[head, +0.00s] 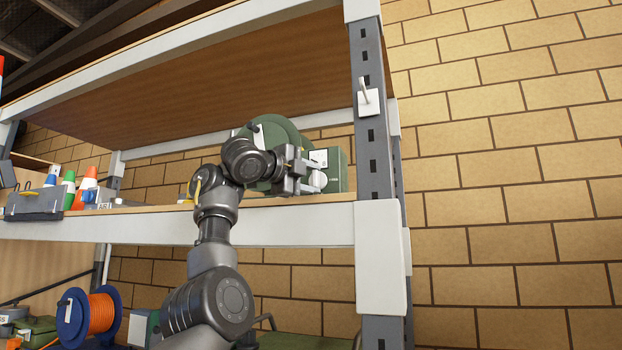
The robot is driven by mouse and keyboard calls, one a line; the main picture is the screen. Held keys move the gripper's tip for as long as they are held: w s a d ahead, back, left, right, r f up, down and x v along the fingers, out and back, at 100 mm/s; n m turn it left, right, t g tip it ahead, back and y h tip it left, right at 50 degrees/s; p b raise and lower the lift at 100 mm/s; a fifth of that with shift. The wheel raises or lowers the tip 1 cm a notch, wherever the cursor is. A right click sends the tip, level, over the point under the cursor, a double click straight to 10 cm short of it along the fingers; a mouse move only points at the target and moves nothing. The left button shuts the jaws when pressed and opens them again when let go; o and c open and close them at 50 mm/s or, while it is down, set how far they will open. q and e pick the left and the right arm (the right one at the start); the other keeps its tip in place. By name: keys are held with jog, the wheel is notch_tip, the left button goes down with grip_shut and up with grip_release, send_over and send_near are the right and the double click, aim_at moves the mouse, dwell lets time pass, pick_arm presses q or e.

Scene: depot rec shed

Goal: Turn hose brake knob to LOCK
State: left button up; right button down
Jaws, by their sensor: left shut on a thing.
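The green hose reel (290,132) stands on the middle shelf near the right-hand post, partly hidden by my left arm. A green box (337,172) with a pale label plate (318,158) sits at its right side. The white brake knob (317,181) is on the front of that box. My left gripper (312,180) is at the knob, shut on it, with its fingers pointing right. The label's lettering and the knob's pointer are too small to read. My right gripper is out of view.
The grey shelf post (371,150) with a white hook plate (369,102) stands just right of the reel. An orange cable reel (101,313) is below.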

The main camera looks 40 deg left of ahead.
pick_arm(q)
jog(key=shift+f, duration=0.1)
jog(key=o, duration=1)
jog(key=shift+w, duration=0.15)
jog(key=shift+f, duration=0.1)
